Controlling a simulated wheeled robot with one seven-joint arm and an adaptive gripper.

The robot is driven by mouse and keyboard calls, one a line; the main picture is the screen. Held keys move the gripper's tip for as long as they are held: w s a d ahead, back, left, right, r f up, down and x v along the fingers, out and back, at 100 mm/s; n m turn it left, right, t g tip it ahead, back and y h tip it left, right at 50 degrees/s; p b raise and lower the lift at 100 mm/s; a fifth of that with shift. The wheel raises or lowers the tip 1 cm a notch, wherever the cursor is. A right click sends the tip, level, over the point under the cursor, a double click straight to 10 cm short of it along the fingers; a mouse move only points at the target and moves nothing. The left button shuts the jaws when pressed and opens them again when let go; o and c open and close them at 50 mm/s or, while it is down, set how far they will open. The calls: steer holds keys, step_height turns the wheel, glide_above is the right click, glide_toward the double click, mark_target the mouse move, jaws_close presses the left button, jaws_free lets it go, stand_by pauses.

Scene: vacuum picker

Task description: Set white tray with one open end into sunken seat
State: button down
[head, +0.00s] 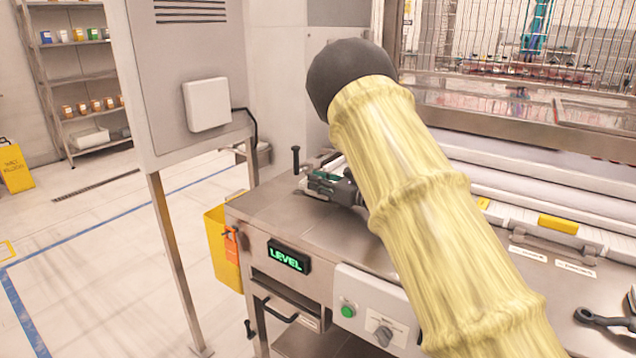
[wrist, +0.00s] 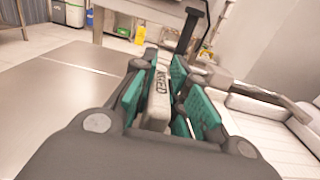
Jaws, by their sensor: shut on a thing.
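My gripper (head: 324,182) has teal pads and is low over the left end of the steel counter in the head view, partly hidden by my yellow-sleeved arm. In the wrist view, my gripper (wrist: 158,84) is shut on a narrow pale grey piece with raised lettering (wrist: 157,106), which lies between the teal pads. Only its top shows, so I cannot tell whether it is part of the white tray. No whole tray with one open end is clear in either view. I cannot make out the sunken seat.
A black upright lever (head: 296,158) stands at the counter's (head: 275,207) back left corner, close to my gripper. White padded rollers (head: 530,180) lie to the right. A grey cabinet (head: 180,70) on legs stands left. A green "LEVEL" display (head: 288,256) is on the front.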

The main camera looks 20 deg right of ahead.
steer(key=shift+f+b, duration=0.3)
steer(key=c, duration=1.3)
jaws_free()
steer(key=shift+s+d, duration=0.1)
steer(key=v, duration=1)
steer(key=shift+s+d, duration=0.3)
steer(key=shift+s+d+r, duration=0.15)
steer(key=shift+s+d, duration=0.15)
steer(key=shift+s, duration=0.1)
